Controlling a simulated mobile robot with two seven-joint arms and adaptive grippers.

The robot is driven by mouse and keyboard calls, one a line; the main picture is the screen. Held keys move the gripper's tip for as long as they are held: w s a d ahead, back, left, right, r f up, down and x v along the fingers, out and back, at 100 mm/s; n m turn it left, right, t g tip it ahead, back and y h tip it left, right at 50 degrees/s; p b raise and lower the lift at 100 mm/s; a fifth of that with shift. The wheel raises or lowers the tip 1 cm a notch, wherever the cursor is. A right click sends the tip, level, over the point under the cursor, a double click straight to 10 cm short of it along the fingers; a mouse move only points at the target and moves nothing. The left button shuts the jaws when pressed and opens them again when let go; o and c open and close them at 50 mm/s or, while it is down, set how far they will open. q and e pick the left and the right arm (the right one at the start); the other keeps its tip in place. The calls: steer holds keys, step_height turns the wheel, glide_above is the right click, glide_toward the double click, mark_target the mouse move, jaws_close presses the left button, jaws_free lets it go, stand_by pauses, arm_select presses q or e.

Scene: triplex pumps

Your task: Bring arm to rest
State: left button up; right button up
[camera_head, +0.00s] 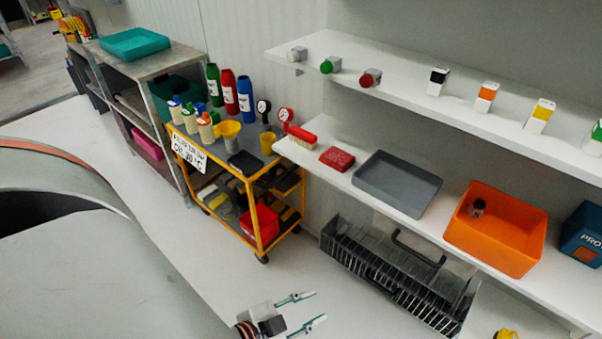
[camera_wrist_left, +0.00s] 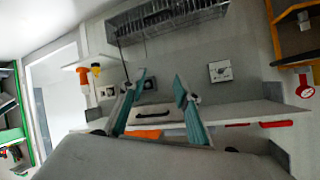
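My left gripper (camera_head: 305,311) is at the bottom middle of the head view, with its two light fingers apart and nothing between them. It is over the pale floor, in front of the shelves and apart from them in the picture. In the left wrist view the same gripper (camera_wrist_left: 160,76) shows two teal fingers spread open and empty. My right gripper is in neither view.
White wall shelves (camera_head: 330,169) at right hold a grey tray (camera_head: 398,184) and an orange bin (camera_head: 497,228). A dark rack (camera_head: 390,275) stands below. A yellow trolley (camera_head: 258,212) with bottles stands left. Pale floor is clear between.

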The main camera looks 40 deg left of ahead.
arm_select(q)
steer(key=s+r+n+p, duration=0.1)
steer(key=p, duration=0.2)
steer(key=s+r+n+g+p, duration=0.1)
steer(key=s+p, duration=0.1)
steer(key=p, duration=0.2)
steer(key=s+r+n+p, duration=0.1)
steer(key=p, duration=0.3)
steer(key=shift+s+d+r, duration=0.1)
steer(key=shift+s+d, duration=0.25)
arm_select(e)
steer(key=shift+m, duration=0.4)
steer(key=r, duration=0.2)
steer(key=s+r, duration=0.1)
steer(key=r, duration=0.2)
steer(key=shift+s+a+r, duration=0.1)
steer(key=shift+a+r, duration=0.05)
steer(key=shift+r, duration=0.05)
arm_select(q)
steer(key=shift+r, duration=0.1)
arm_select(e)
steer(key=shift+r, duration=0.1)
